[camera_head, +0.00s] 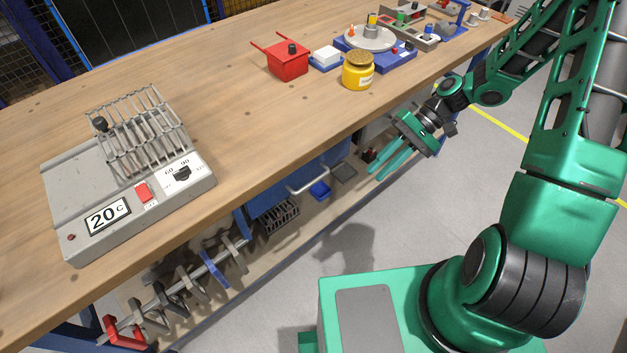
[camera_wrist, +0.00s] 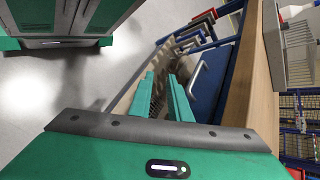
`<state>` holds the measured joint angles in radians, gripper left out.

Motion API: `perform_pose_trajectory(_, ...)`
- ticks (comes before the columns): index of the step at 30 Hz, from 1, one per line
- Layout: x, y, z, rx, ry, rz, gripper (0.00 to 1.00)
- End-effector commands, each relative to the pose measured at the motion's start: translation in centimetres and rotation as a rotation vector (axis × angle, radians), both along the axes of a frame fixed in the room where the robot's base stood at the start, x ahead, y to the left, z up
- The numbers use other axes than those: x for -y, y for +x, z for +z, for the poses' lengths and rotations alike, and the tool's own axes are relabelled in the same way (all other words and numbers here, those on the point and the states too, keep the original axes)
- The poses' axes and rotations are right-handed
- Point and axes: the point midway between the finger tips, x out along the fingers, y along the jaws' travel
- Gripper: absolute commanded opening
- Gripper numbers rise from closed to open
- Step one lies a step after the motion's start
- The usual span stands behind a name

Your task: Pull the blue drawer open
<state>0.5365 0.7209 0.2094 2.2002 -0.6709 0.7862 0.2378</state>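The blue drawer (camera_head: 275,195) is under the workbench's front edge, with a pale bar handle (camera_head: 312,184) on its front. In the wrist view the blue drawer (camera_wrist: 207,90) and its handle (camera_wrist: 197,78) are to the right of my fingers. My gripper (camera_head: 373,173) is in front of the bench, to the right of the handle in the head view and apart from it. Its two green fingers also show in the wrist view (camera_wrist: 161,76), parted with nothing between them. I see no clear gap showing the drawer pulled out.
The wooden workbench (camera_head: 225,95) overhangs the drawer. A grey heater (camera_head: 130,185) stands on the bench. The floor in front is clear beyond my base.

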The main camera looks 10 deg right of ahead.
Motion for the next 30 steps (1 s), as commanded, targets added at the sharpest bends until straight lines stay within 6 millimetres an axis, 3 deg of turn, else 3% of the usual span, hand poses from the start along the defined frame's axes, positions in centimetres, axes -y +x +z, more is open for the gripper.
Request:
perform_pose_trajectory(6,-4.3,1.6,-2.2,-0.039,0.245,-0.054,0.17)
perform_pose_trajectory(13,-6.8,2.9,-2.6,-0.058,0.424,-0.11,0.17)
perform_pose_trajectory(23,-8.7,3.0,-2.7,-0.063,0.479,-0.128,0.17)
perform_pose_trajectory(30,-12.5,1.9,-3.6,-0.065,0.477,-0.126,0.17)
